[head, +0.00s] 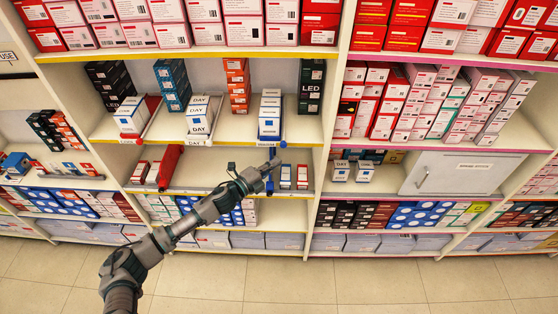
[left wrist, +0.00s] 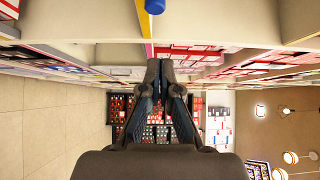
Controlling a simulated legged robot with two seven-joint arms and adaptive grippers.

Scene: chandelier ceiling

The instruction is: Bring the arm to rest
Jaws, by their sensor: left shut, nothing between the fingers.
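My left arm comes in from the lower left of the head view and reaches toward the shelves. Its gripper (head: 272,166) is in front of the lower middle shelf, near small white and red boxes (head: 301,176). In the left wrist view the two dark fingers (left wrist: 160,72) meet at their tips with nothing between them. The fingers look apart from the shelf boards, though the exact gap is hard to tell. My right gripper is in neither view.
Shelves packed with boxes fill the wall. A red dispenser (head: 169,166) stands left of the gripper. A blue round-ended part (left wrist: 154,6) shows above the fingertips in the wrist view. A grey panel (head: 465,174) is at right. The tiled floor (head: 400,285) in front is clear.

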